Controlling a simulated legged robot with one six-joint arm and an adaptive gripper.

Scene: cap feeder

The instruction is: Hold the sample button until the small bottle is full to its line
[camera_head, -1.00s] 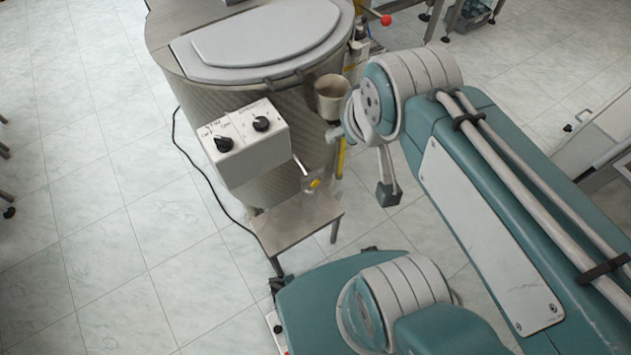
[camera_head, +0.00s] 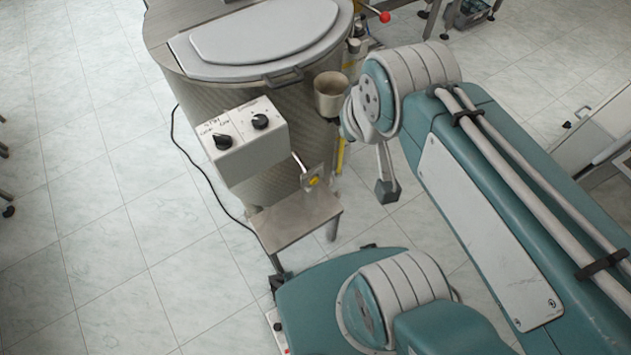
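I see no small bottle; the metal shelf (camera_head: 295,218) low on the drum's front is bare. A small yellow part (camera_head: 313,181) sits on a metal bracket above the shelf, beside a slanting rod; I cannot tell whether it is the sample button. A white control box (camera_head: 243,142) with two black knobs and small unreadable lettering is fixed to the drum (camera_head: 190,92). My arm reaches in from the right, and its wrist is near the beige cup (camera_head: 331,92) on the drum's right side.
A grey lid with a handle (camera_head: 283,79) covers the drum. A black cable (camera_head: 184,155) runs down to the floor on its left. A red-tipped lever (camera_head: 384,17) is behind. The tiled floor (camera_head: 95,230) at left is clear.

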